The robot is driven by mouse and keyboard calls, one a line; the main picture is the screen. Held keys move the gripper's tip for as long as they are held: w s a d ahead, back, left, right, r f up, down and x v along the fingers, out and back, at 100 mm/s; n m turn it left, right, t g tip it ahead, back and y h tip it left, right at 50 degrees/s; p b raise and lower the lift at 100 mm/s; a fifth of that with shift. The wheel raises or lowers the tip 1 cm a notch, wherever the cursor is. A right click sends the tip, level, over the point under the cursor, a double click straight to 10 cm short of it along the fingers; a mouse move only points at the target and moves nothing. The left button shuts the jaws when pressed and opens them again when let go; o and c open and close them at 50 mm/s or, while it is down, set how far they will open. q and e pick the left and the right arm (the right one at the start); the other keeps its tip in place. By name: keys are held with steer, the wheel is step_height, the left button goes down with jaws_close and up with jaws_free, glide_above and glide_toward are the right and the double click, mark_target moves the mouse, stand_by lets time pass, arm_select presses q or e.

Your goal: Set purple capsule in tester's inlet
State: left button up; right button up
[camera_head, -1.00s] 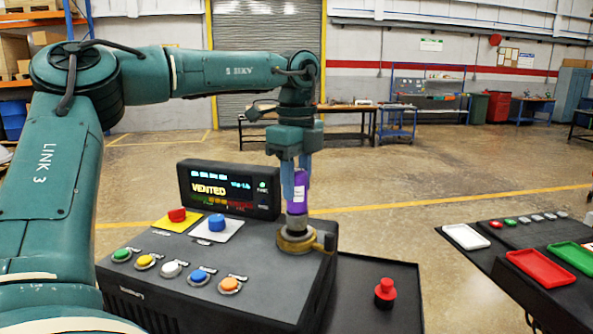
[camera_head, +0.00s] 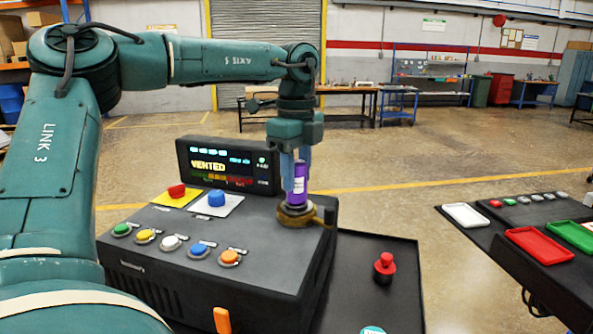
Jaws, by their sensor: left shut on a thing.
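The purple capsule (camera_head: 298,184) stands upright between the fingers of my left gripper (camera_head: 295,178), which is shut on it. The capsule's lower end is at the tester's inlet (camera_head: 299,215), a brass-coloured ring on the top right of the dark tester (camera_head: 262,245). I cannot tell how deep the capsule sits in the ring. The tester's display (camera_head: 228,166) reads "VENTED". My right gripper is not in view.
The tester top carries a red button (camera_head: 177,190), a blue button (camera_head: 216,197) and a front row of several coloured buttons. A red knob (camera_head: 384,266) stands on the black table to the right. Farther right, another table holds white (camera_head: 466,215), red (camera_head: 540,243) and green trays.

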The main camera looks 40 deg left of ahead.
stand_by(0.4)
arm_select(q)
steer(key=o, duration=1.2)
steer(key=shift+f, duration=0.1)
steer(key=shift+o, duration=0.2)
step_height(320, 180, up, 13)
steer(key=shift+b, duration=0.3)
